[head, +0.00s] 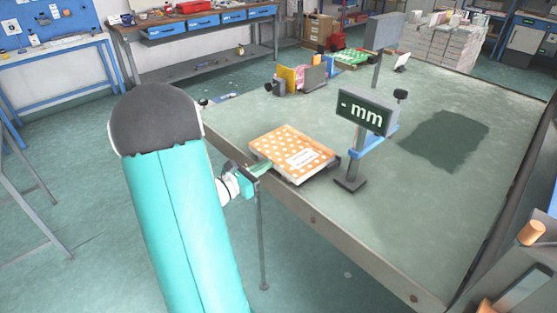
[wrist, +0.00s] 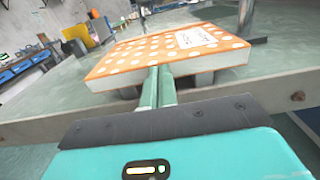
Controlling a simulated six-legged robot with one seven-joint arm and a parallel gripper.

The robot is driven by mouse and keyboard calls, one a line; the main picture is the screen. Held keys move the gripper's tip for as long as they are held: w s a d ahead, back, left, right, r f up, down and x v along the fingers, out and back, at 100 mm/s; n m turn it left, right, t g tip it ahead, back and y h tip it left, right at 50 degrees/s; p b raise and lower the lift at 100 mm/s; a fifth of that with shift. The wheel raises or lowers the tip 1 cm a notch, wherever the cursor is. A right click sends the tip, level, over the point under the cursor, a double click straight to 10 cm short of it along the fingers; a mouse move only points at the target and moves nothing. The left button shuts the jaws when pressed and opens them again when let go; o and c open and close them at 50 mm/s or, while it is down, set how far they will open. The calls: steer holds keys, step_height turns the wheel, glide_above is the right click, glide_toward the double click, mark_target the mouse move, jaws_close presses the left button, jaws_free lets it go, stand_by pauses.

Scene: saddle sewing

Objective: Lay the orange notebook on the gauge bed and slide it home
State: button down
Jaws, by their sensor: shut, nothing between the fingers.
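The orange notebook (head: 284,147) with white dots and a white label lies flat near the table's near edge. It also shows in the wrist view (wrist: 140,52), its white page edge towards me. It rests on a low grey support, seemingly the gauge bed (wrist: 206,78), which is mostly hidden under it. The gauge display (head: 364,112) reads "- mm" and stands on a post just right of the notebook. My gripper (head: 265,167) is shut and empty, its green fingertips (wrist: 160,72) at the notebook's near side. I cannot tell whether they touch it.
The table (head: 440,235) has a raised front edge (wrist: 290,98) just below my fingers. A blue part (head: 380,140) sits behind the display. Colourful books in a holder (head: 300,76) and a green item (head: 352,57) stand farther back.

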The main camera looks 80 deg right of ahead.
steer(key=shift+s+d, duration=0.2)
steer(key=shift+s, duration=0.05)
steer(key=v, duration=0.6)
stand_by(0.4)
steer(key=shift+w, duration=0.1)
stand_by(0.3)
